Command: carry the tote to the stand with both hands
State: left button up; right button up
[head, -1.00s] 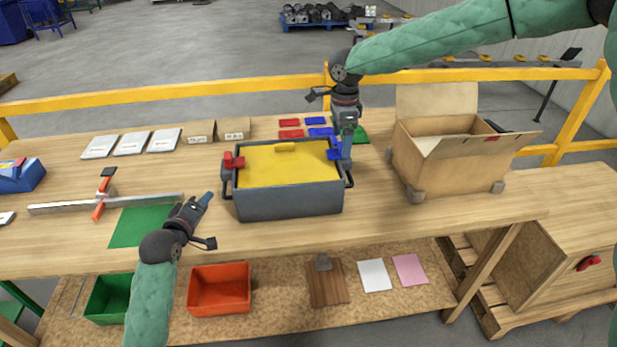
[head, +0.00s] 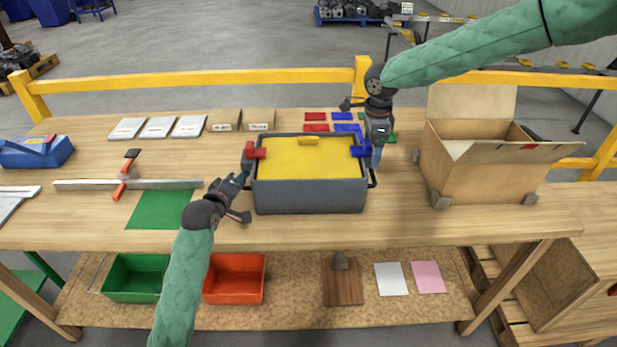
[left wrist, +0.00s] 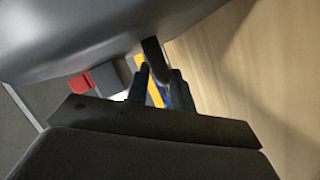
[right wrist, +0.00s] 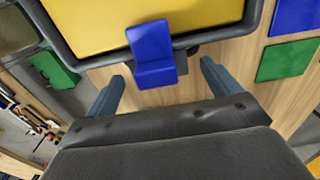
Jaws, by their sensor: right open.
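The tote (head: 310,197) is a grey box with a yellow lid (head: 305,158) on the bench. It has a red latch (head: 257,153) on its left and a blue latch (head: 361,150) on its right. My left gripper (head: 242,180) is at the tote's left handle; in the left wrist view its fingers (left wrist: 160,85) are a small gap apart near a dark bar, and I cannot tell whether they grip it. My right gripper (head: 376,158) is open at the tote's right end; the right wrist view shows its fingers (right wrist: 162,85) either side of the blue latch. I cannot identify the stand.
An open cardboard box (head: 490,175) stands right of the tote. Cartons (head: 243,120) and red, blue and green tiles (head: 316,128) lie behind it. A green mat (head: 160,209) and a long metal bar (head: 90,184) lie left. A yellow rail (head: 200,80) runs behind the bench.

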pick_arm(q)
jog(key=shift+x, duration=1.45)
pick_arm(e)
jog(key=shift+f, duration=1.45)
pick_arm(q)
grip_shut()
pick_arm(e)
jog(key=c, duration=0.5)
grip_shut()
pick_arm(q)
jog(key=shift+r, duration=0.25)
pick_arm(e)
jog(key=shift+w+r, duration=0.15)
jog(key=shift+r, duration=0.05)
jog(key=shift+w, duration=0.1)
